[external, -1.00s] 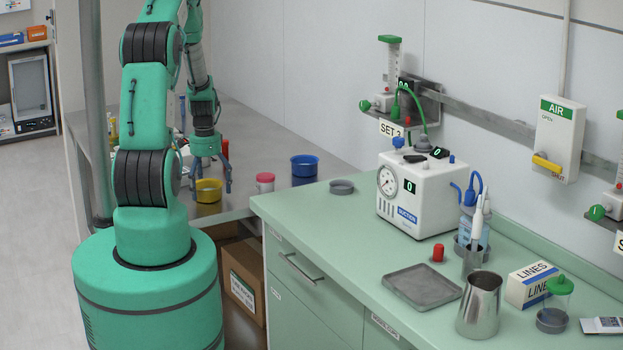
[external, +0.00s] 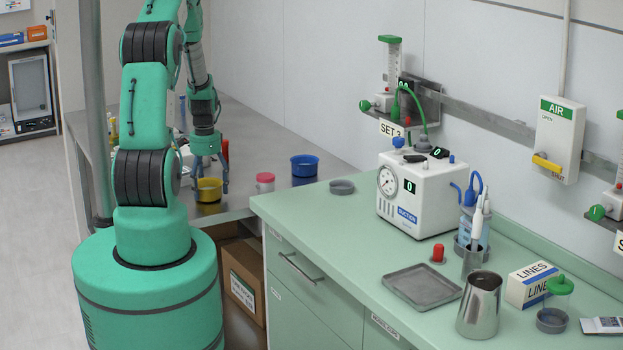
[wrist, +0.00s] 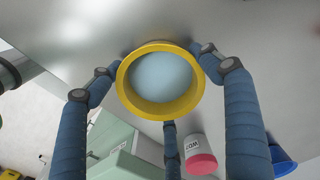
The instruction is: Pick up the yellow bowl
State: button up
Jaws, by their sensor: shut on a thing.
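The yellow bowl (external: 208,190) stands upright on the grey table near its front edge. In the wrist view the yellow bowl (wrist: 190,98) is seen from above, with a pale blue-grey inside. My gripper (external: 211,187) is lowered around it, and its blue fingers are closed in against the bowl's outside. In the wrist view two fingers of my gripper (wrist: 160,75) reach the rim from left and right, and a third comes from below. Whether the bowl's underside is clear of the table cannot be told.
A white jar with a pink lid (external: 265,183) and a blue bowl (external: 305,166) stand to the right of the yellow bowl. A grey dish (external: 342,187) lies on the green counter (external: 345,240) further right. The table behind the blue bowl is clear.

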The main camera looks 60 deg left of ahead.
jog(key=r, duration=0.3)
jog(key=shift+s+d+r+p, duration=0.15)
jog(key=shift+d+r+p, duration=0.05)
jog(key=shift+d+p, duration=0.1)
jog(key=s+d+r+p, duration=0.1)
jog(key=s+d, duration=0.7)
jog(key=d, duration=0.4)
jog(key=shift+s+d+r, duration=0.15)
jog(key=shift+s+d, duration=0.1)
jog(key=shift+d, duration=0.1)
